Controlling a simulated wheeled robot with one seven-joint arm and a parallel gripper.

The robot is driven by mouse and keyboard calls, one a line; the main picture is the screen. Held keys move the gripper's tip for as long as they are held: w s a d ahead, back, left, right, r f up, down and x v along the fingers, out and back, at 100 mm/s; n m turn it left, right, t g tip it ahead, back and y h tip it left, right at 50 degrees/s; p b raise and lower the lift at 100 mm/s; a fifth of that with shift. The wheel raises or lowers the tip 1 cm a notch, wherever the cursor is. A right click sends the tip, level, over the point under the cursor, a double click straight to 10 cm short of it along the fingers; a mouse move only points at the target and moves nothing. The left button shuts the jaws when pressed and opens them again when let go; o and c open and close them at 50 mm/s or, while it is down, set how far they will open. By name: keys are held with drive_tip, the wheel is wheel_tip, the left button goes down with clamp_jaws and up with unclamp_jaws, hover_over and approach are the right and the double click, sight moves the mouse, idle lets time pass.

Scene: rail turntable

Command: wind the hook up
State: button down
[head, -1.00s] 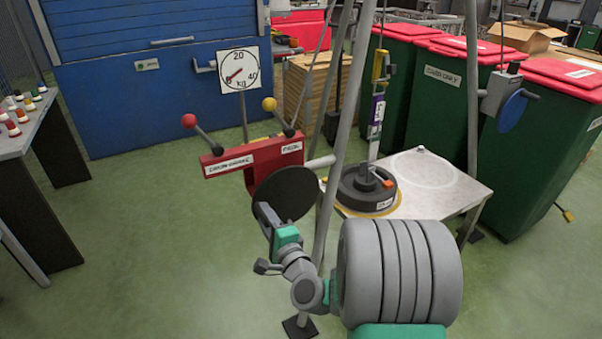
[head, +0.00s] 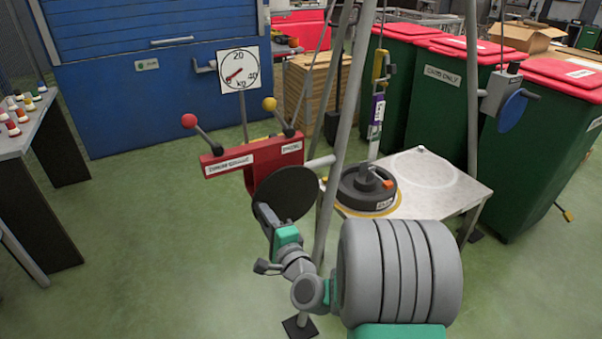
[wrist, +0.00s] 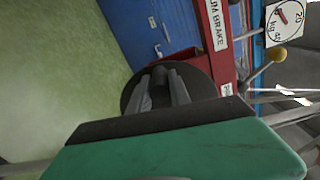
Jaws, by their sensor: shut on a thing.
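My gripper (head: 264,214) is shut on the crank handle (wrist: 160,76), at the near face of a black crank disc (head: 287,190). In the head view my gripper hides most of the handle. The disc sits on a red winch housing (head: 252,157) beside a grey tripod leg. A yellow hook (head: 380,66) with a purple-labelled part below it hangs over a small table. Beneath, a round black weight (head: 358,196) with an upright rod rests on the table. Whether the hook bears on the weight is too small to tell.
The housing carries a red-knobbed lever (head: 189,121) and a yellow-knobbed lever (head: 270,104). A kg dial (head: 238,70) stands behind, its needle at lower left. The light table (head: 450,190) stands between tripod legs. Green bins (head: 440,110) are behind it. Open floor lies left.

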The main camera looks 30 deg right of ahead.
idle(0.4)
drive_tip(key=shift+d+r+m+p, duration=0.2)
drive_tip(key=shift+r+m+p, duration=0.7)
drive_tip(key=shift+p, duration=0.2)
drive_tip(key=shift+w+d+r+m+p, duration=0.1)
drive_tip(key=shift+d+r+m+p, duration=0.15)
drive_tip(key=shift+r+m+p, duration=0.5)
drive_tip(key=shift+f, duration=0.1)
drive_tip(key=shift+d+r+m+p, duration=0.2)
drive_tip(key=shift+r+m+p, duration=0.2)
drive_tip(key=shift+m+p, duration=0.15)
drive_tip(key=m+p, duration=0.1)
drive_tip(key=d+r+m+p, duration=0.1)
drive_tip(key=shift+r+m, duration=0.25)
drive_tip(key=shift+m, duration=0.05)
drive_tip(key=shift+d, duration=0.15)
